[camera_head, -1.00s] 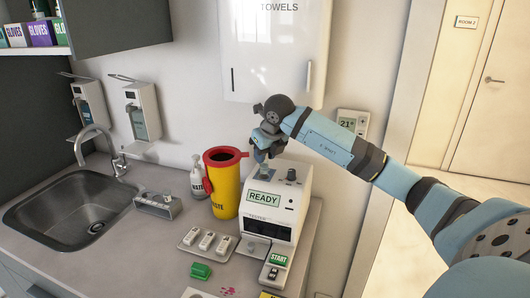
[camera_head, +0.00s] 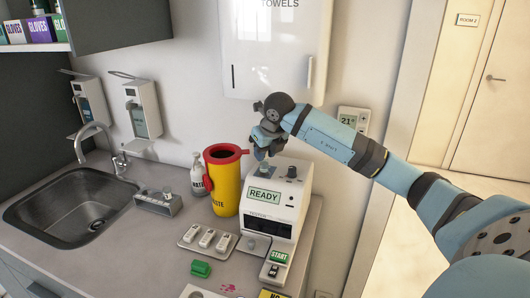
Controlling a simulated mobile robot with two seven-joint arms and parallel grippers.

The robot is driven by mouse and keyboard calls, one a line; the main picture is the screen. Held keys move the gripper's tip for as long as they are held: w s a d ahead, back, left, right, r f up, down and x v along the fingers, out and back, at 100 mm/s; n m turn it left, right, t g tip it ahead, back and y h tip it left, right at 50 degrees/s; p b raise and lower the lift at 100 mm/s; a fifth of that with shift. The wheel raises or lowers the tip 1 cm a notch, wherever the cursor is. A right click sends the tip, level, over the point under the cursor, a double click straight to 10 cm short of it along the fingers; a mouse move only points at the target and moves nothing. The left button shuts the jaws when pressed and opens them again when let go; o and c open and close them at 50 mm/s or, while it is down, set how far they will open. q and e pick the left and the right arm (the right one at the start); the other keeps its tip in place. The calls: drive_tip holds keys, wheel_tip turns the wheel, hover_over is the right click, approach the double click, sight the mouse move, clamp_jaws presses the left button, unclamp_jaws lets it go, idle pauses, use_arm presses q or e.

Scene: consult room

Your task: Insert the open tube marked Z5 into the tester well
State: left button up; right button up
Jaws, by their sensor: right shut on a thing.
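The white tester (camera_head: 272,215) stands on the counter, its display reading READY. My right gripper (camera_head: 264,148) is over the left part of the tester's top. It points down and is shut on a small tube (camera_head: 260,154), of which only a short bit shows under the fingers. The tube's lower end is at or just above the dark well area (camera_head: 263,171). I cannot tell whether it is inside the well. The Z5 mark is too small to read. My left gripper is not in view.
A yellow waste bin (camera_head: 226,185) with a red rim stands close to the tester's left. A tube rack (camera_head: 158,203) stands near the sink (camera_head: 72,210).

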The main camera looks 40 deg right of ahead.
sight(266, 162)
idle(0.4)
drive_tip(key=shift+f, duration=0.2)
drive_tip(key=shift+f+b, duration=1.8)
drive_tip(key=shift+f, duration=0.45)
drive_tip(key=o, duration=1)
drive_tip(key=v, duration=1.4)
drive_tip(key=shift+b, duration=0.4)
drive_tip(key=shift+s+d, duration=0.1)
